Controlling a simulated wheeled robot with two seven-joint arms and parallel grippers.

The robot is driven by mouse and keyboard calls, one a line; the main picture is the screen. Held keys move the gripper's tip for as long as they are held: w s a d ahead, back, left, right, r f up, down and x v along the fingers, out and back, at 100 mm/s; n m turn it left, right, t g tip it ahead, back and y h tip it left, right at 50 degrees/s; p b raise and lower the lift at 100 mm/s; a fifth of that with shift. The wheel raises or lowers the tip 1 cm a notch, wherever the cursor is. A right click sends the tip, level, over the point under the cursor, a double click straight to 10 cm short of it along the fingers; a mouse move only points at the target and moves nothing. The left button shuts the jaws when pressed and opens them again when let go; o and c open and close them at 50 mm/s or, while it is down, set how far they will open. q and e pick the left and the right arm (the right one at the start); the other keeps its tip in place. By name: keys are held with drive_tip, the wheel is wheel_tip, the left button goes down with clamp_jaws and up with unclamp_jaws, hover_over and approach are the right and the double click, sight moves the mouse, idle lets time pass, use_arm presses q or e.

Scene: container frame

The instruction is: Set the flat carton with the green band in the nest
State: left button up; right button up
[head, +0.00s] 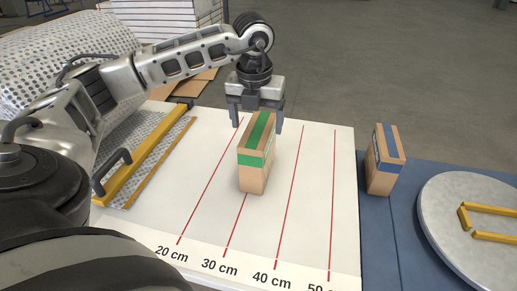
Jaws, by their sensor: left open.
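The tan carton with the green band (253,174) stands on edge on the white measuring board, around the 30 cm line. My left gripper (258,127) is open and points down at the carton's far end. Its fingers show left and right of that end, with gaps between them and the carton. I cannot tell how far down they reach. Yellow corner pieces (482,237), which look like the nest, sit on a round grey disc (440,225) at the right, partly cut off by the picture edge. My right gripper is not in view.
A similar carton with a blue band (383,178) stands on the blue surface (376,235) between board and disc. The white board (325,200) is otherwise clear to the right. A yellow-edged perforated plate (150,150) lies left. Stacked sheets (160,18) stand behind.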

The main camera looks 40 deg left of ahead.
use_arm(q)
drive_tip(key=f, duration=0.4)
drive_tip(key=shift+d+f+p, duration=0.15)
drive_tip(key=shift+d+p, duration=0.15)
drive_tip(key=shift+p, duration=0.05)
drive_tip(key=shift+w+f, duration=0.1)
drive_tip(key=shift+f, duration=0.45)
drive_tip(key=c, duration=1.3)
